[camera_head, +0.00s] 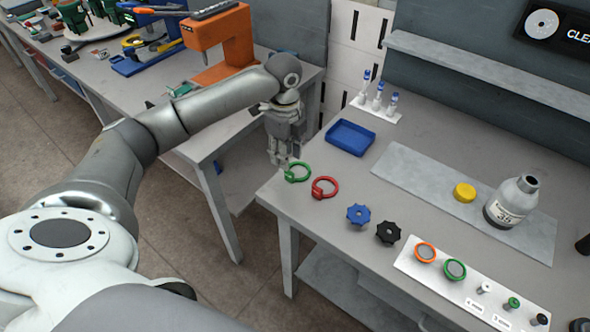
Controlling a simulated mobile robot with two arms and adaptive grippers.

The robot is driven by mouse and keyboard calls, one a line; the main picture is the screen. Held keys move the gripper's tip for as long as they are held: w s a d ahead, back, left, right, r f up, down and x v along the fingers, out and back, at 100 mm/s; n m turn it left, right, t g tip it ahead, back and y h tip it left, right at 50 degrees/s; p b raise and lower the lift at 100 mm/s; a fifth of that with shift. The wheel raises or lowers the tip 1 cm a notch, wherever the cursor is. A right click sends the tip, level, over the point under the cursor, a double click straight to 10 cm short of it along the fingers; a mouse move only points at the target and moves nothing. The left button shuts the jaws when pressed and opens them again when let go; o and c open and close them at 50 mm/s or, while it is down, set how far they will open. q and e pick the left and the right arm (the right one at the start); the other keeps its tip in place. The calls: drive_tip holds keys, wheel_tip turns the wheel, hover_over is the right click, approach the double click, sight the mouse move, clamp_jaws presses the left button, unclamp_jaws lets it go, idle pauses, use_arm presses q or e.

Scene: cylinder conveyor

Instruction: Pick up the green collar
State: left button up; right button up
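The green collar (298,172) is a ring with a small block on its left side. It lies flat at the front left corner of the grey workbench (334,206). My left gripper (280,162) points down just behind and left of the collar, its fingertips very near the collar's left side. I cannot tell whether they touch it, nor how far apart the fingers are. My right gripper is not in view.
A similar red collar (325,187) lies close to the right. Blue (358,214) and black (388,232) knobs and a white board (407,258) with rings follow. A blue tray (350,137) stands behind. A gap separates the other bench (226,123).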

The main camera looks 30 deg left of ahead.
sight(289, 171)
use_arm(q)
drive_tip(key=shift+s+f, duration=0.15)
drive_tip(key=shift+f, duration=0.65)
drive_tip(key=shift+d+f, duration=0.1)
drive_tip(key=shift+f, duration=0.2)
drive_tip(key=f, duration=0.1)
drive_tip(key=f+p, duration=0.2)
drive_tip(key=shift+w+d+f, duration=0.3)
drive_tip(key=shift+f, duration=0.6)
drive_tip(key=shift+c, duration=0.8)
clamp_jaws()
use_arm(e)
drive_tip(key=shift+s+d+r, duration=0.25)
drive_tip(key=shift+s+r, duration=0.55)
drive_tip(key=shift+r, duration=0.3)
